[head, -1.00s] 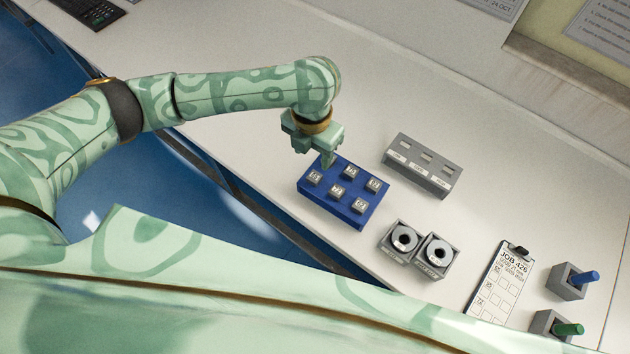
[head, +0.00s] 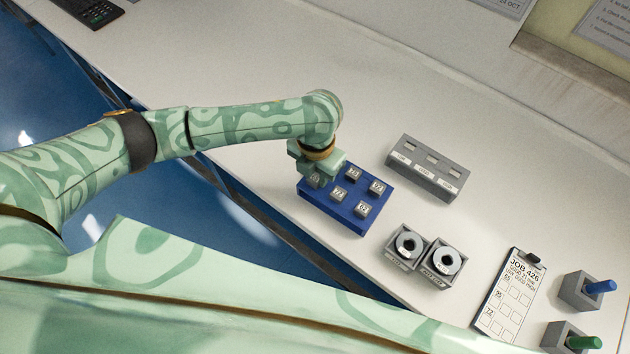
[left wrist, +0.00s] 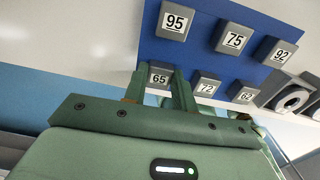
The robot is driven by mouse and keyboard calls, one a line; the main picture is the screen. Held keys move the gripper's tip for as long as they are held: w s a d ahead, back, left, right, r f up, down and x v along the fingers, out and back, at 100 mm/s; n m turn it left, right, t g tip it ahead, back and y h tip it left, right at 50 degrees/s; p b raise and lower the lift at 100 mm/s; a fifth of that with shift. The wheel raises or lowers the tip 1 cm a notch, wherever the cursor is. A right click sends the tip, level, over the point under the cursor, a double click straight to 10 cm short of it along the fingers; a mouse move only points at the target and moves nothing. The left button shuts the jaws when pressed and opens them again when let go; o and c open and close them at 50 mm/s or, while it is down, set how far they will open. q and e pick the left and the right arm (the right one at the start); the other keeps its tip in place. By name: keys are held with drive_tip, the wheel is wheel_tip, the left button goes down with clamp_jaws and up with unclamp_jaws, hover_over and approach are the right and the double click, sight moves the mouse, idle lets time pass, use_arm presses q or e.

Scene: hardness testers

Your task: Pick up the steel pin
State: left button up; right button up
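I cannot make out a steel pin in either view. My left gripper (head: 316,174) is low over the left corner of a blue rack (head: 330,211) holding several square grey blocks with number labels. In the left wrist view its two fingers (left wrist: 158,88) are apart, on either side of the block marked 65 (left wrist: 160,77). I cannot tell whether they touch it. Blocks marked 72 (left wrist: 206,87), 62 (left wrist: 243,91), 95 (left wrist: 175,20), 75 (left wrist: 233,39) and 92 (left wrist: 279,52) sit in the rack. My right gripper is not in view.
A grey slotted holder (head: 430,175) stands behind the rack. Two grey trays with metal rings (head: 410,243) (head: 446,261) lie to the right. Beyond are a clipboard (head: 510,292), a blue-handled item (head: 600,286) and a green-handled one (head: 583,342) in grey holders.

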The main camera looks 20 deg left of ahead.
sight(316, 177)
use_arm(q)
clamp_jaws()
wheel_tip(316, 177, up, 10)
drive_tip(key=p, duration=0.4)
drive_tip(key=shift+p, duration=0.5)
